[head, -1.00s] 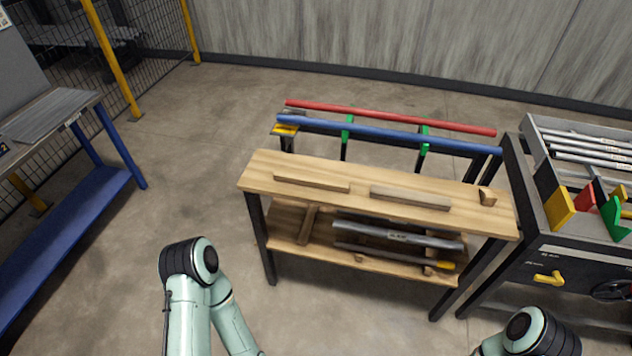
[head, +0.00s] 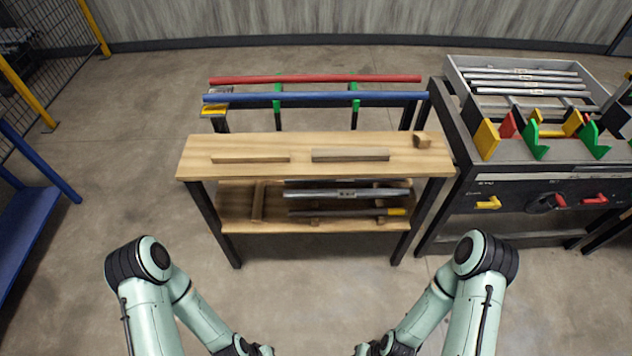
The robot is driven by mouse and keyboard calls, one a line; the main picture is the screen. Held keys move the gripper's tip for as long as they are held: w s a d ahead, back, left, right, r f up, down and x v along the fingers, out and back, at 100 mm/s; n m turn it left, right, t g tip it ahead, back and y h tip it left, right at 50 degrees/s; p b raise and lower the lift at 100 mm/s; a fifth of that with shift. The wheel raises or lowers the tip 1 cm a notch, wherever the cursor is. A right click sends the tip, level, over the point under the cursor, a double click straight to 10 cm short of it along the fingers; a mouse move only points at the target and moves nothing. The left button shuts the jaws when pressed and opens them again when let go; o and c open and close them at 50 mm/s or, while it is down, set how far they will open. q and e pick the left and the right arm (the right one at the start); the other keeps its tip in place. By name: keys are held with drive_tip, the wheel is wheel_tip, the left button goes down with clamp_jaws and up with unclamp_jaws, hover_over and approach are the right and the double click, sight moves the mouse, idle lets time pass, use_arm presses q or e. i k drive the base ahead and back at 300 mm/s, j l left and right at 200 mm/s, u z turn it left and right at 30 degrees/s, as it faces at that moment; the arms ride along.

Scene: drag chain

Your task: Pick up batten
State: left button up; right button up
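Two wooden battens lie flat on top of the wooden table (head: 300,169) in the head view. The left batten (head: 251,160) is pale and close to the tabletop in colour. The right batten (head: 350,155) is greyer and a little thicker. Both lie lengthwise, apart from each other. My two arms come in from the bottom edge, well in front of the table. Only their elbows and forearms show. Both grippers are cut off below the frame, and neither arm touches the table.
A small wooden block (head: 422,140) sits at the table's right end. The lower shelf (head: 236,205) holds pipes and wooden pieces. Behind stands a rack with a red bar (head: 315,79) and a blue bar (head: 315,97). A dark workbench (head: 462,167) stands close at right. The floor in front is clear.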

sight(263, 155)
drive_tip(key=z, duration=0.8)
drive_tip(key=j+z, duration=0.25)
drive_tip(key=z, duration=0.2)
drive_tip(key=k+j+z, duration=0.1)
drive_tip(key=j+z, duration=0.15)
drive_tip(key=z, duration=0.15)
drive_tip(key=k+j+z, duration=0.1)
drive_tip(key=z, duration=0.35)
drive_tip(key=k+j+z, duration=0.65)
drive_tip(key=j, duration=0.2)
drive_tip(key=k, duration=0.05)
